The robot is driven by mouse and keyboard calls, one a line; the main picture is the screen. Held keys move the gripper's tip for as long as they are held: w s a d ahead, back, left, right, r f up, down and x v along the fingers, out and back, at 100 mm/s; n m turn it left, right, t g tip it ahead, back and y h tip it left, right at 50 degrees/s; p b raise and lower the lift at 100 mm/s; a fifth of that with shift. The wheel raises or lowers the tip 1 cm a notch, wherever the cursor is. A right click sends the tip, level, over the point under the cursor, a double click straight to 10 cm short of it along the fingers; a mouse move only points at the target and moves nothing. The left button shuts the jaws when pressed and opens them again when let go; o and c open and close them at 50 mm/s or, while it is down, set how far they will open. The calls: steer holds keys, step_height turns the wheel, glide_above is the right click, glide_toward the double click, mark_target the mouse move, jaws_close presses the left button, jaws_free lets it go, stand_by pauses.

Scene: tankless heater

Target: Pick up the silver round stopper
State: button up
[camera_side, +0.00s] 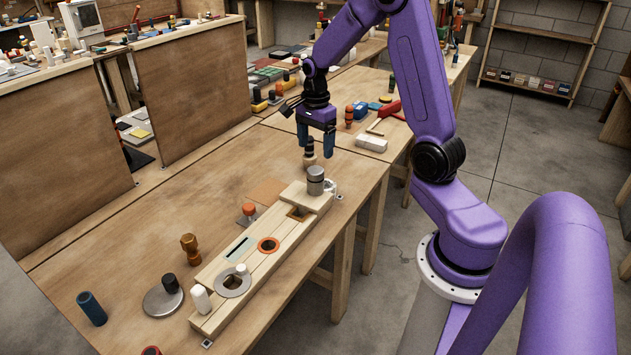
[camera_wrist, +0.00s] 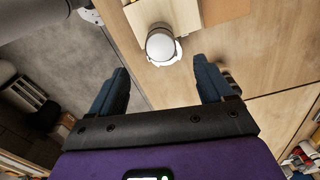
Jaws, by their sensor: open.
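A short silver-grey cylinder with a round top (camera_side: 316,181) stands upright on the far end of a pale wooden block (camera_side: 222,295); I take it as the silver round stopper. Its round, pale top (camera_wrist: 161,46) shows in the wrist view, just beyond the gap between my fingers. My gripper (camera_side: 316,147) is open and empty, above and beyond the block's far end. It also shows open in the wrist view (camera_wrist: 162,72). A flat silver disc with a dark knob (camera_side: 161,300) lies on the table at the lower left.
A wooden peg with dark bands (camera_side: 309,154) stands near my fingers. Tools lie beyond my gripper.

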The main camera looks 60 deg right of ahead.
mark_target(315, 170)
step_height(315, 170, down, 11)
steer(key=shift+f, duration=0.1)
stand_by(0.6)
steer(key=c, duration=1.3)
